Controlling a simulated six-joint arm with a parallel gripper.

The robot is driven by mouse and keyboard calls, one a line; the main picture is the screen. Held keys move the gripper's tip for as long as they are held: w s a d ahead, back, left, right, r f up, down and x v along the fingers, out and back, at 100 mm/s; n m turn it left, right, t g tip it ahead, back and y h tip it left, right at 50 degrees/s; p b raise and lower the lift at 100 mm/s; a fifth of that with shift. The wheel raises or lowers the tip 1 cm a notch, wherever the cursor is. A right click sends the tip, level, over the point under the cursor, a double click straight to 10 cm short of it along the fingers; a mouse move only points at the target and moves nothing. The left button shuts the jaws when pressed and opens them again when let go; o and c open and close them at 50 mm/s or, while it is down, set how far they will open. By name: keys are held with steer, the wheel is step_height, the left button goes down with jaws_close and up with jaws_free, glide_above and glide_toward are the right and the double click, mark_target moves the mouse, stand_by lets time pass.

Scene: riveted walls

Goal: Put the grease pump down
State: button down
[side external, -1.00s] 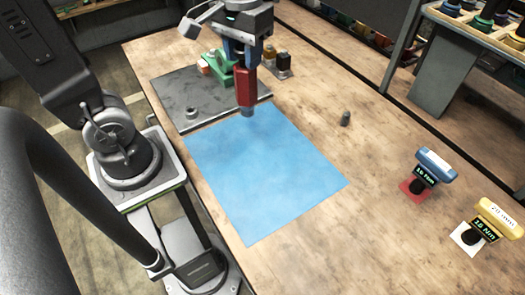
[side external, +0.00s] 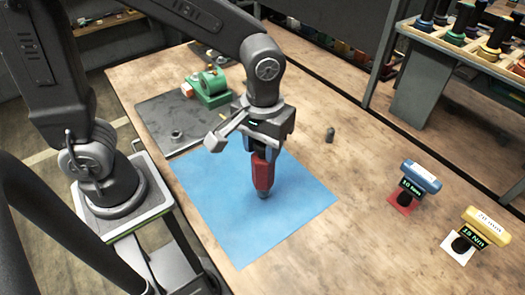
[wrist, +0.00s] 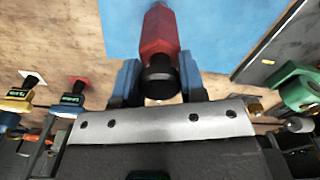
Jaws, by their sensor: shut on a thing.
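The grease pump (side external: 263,173) is a red, roughly upright cylinder with a grey lower tip. My gripper (side external: 264,152) is shut on its upper part and holds it over the blue mat (side external: 215,195), near the middle. I cannot tell whether the tip touches the mat. In the wrist view the red body and black end of the pump (wrist: 159,38) sit between the two blue fingers of my gripper (wrist: 158,82), with the mat (wrist: 206,30) beyond.
A dark plate (side external: 150,118) with a metal ring (side external: 177,136) and a green device (side external: 208,88) lie behind the mat. A small dark cylinder (side external: 330,134) stands to its right. Blue (side external: 420,177) and yellow (side external: 486,226) tools stand further right. Bare mat surrounds the pump.

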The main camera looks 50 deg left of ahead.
steer(key=shift+f, duration=1.25)
steer(key=c, duration=0.7)
jaws_free()
step_height(320, 180, up, 12)
steer(key=shift+f, duration=0.1)
steer(key=s+a+m+t, duration=0.4)
steer(key=s+a+t, duration=0.1)
steer(key=a, duration=0.6)
steer(key=shift+s+a+t, duration=0.15)
steer(key=shift+s+t, duration=0.15)
steer(key=shift+s, duration=0.5)
